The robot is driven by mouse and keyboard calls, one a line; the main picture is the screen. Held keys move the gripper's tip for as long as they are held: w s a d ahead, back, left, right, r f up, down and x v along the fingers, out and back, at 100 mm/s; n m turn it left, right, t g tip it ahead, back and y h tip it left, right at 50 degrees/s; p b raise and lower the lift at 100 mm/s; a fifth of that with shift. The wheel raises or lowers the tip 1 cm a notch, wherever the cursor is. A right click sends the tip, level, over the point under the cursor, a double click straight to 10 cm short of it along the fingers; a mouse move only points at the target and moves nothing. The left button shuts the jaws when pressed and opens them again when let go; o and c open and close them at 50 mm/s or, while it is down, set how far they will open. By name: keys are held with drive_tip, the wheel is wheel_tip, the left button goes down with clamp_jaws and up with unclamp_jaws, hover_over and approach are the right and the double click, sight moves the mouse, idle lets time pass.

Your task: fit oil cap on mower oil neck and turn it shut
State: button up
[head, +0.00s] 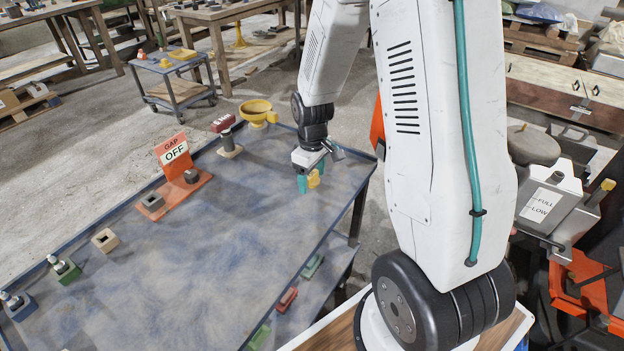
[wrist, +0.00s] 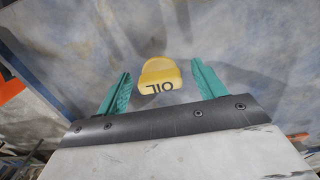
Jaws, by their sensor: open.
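The yellow oil cap (head: 314,178), marked OIL, is at the far right end of the blue-edged bench. In the wrist view the cap (wrist: 160,76) lies between the two teal fingers, with a visible gap on each side. My gripper (head: 308,183) is open over the bench, pointing down; it also shows in the wrist view (wrist: 160,78). What appears to be the mower, an orange machine (head: 582,285), is at the right edge, with a grey FULL/LOW tank (head: 545,205). I cannot clearly tell which part is the oil neck.
On the bench (head: 215,260) stand a yellow funnel (head: 257,108), a GAP OFF sign (head: 175,152), a dark post on a base (head: 229,145) and small blocks along the left edge. The bench middle is clear. A cart (head: 178,85) stands behind.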

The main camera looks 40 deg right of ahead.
drive_tip(key=c, duration=1.1)
drive_tip(key=shift+o, duration=0.2)
drive_tip(key=shift+r, duration=0.15)
